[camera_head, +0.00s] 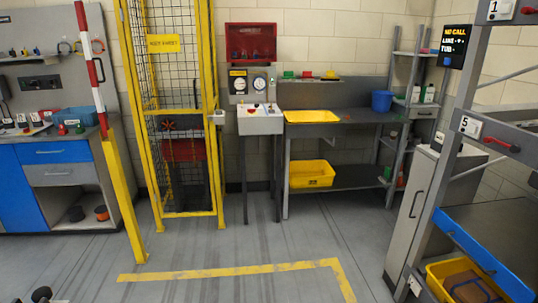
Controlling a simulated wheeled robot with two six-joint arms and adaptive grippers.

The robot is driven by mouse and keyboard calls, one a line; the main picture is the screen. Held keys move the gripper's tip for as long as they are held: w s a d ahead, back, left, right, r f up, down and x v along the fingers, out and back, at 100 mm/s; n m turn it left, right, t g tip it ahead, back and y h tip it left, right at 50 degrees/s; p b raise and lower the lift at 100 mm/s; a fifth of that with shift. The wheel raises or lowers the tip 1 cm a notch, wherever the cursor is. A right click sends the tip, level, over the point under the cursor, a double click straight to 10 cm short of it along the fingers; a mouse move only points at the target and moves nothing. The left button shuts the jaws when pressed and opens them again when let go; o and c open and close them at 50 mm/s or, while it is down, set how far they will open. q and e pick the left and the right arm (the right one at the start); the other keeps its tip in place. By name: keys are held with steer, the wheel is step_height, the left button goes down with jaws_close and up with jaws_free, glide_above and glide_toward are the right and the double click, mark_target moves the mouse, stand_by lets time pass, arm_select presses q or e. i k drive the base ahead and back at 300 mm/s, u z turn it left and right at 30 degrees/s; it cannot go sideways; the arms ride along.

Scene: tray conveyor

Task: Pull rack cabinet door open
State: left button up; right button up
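A tall grey cabinet (424,190) stands at the right, partly behind the rack's front post. Its narrow door faces left and has a dark vertical handle (416,204). The door looks shut. At the bottom left edge a small dark part, which looks like my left gripper (42,295), just enters the view, far from the cabinet. Most of it is cut off, so its fingers cannot be made out. My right gripper is not in view.
A rack (467,130) with a blue-edged shelf and a yellow bin (436,283) stands at the right, close to the cabinet. A yellow mesh cage (218,150) and a workbench (352,123) line the back. A yellow post (123,200) stands left. The middle floor is clear.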

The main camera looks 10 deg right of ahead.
mark_target(423, 168)
steer(key=z, duration=0.15)
steer(key=i, duration=1.2)
steer(key=z, duration=0.85)
steer(key=i, duration=0.85)
steer(key=z, duration=1.6)
steer(key=i, duration=0.75)
steer(key=z, duration=0.65)
